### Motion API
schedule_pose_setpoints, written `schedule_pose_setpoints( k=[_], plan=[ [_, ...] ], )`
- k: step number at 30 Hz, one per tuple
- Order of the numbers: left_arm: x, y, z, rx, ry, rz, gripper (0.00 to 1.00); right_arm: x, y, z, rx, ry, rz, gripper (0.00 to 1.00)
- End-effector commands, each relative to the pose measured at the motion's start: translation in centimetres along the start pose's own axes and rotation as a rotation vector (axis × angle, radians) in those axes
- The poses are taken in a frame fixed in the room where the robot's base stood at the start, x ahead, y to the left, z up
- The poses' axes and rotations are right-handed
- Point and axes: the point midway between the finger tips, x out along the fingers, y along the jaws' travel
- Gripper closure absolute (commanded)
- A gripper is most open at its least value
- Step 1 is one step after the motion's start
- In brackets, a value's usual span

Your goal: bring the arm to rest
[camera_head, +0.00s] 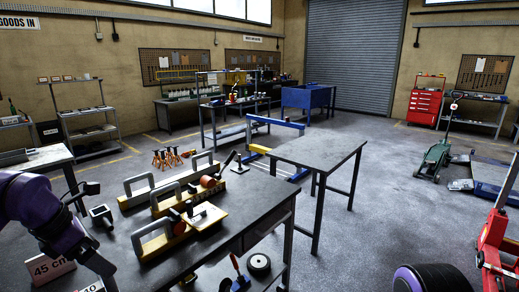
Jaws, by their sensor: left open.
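My left arm (45,222), purple and dark grey, comes in from the left edge in the head view. My left gripper (97,203) is open, with nothing seen between its dark fingers. Part of the gripper is hidden behind the arm. My right gripper is not in view.
Several grey-handled blocks (150,190) stand on the near workbench. A "45 cm" sign (52,268) is low at left, close to my arm. A bare dark table (320,150) stands beyond. A red jack (496,235) and a green trolley jack (434,158) are at right.

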Motion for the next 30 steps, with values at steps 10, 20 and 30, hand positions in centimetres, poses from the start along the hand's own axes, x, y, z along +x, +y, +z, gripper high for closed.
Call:
schedule_pose_setpoints(
  k=[10,20,30],
  plan=[
    [1.9,3.8,-0.6,0.011,0.073,0.342,0.00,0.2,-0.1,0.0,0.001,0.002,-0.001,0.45],
    [12.9,4.1,-4.3,0.431,0.367,0.703,0.00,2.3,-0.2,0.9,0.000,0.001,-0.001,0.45],
    [30.1,-5.3,-14.8,1.245,0.558,0.589,0.00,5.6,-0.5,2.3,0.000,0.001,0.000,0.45]
  ],
)
